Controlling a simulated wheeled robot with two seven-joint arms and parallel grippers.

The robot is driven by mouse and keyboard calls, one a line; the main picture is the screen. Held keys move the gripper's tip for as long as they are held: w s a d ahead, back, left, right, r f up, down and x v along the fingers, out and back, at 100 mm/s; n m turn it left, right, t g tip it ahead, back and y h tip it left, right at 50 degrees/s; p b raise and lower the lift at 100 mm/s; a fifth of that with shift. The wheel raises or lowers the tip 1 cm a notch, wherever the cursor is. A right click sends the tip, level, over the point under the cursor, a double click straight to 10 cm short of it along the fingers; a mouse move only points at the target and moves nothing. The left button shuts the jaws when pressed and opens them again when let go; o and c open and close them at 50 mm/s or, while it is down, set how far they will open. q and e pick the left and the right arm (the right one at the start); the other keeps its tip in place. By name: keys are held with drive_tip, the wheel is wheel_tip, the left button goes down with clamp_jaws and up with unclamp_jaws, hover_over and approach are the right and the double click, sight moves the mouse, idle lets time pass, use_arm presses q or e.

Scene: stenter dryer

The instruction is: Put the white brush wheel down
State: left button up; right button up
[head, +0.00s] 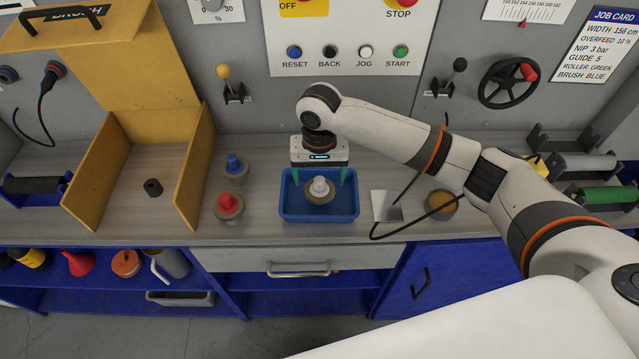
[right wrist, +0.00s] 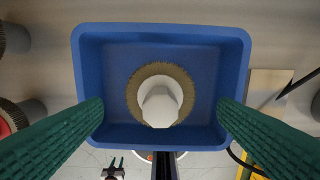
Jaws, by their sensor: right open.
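The white brush wheel (head: 320,188) sits upright in the blue tray (head: 318,217) on the bench, its tan bristle ring around a white hub. It also shows in the right wrist view (right wrist: 161,100), inside the tray, close to its middle. My right gripper (head: 319,179) is above the tray with its green fingers spread wide on either side of the wheel. In the right wrist view the fingers (right wrist: 160,118) are apart and touch nothing that I can see.
Blue (head: 234,168) and red (head: 228,207) brush wheels stand left of the tray. A yellow partitioned box (head: 90,182) with a small dark cylinder (head: 153,187) is further left. A pale plate (head: 386,206) and a round yellowish item (head: 441,204) lie right. The control panel (head: 340,40) rises behind.

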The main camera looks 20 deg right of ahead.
wheel_tip(320, 180, up, 9)
drive_tip(key=b, duration=0.1)
drive_tip(key=shift+f, duration=0.15)
idle(0.3)
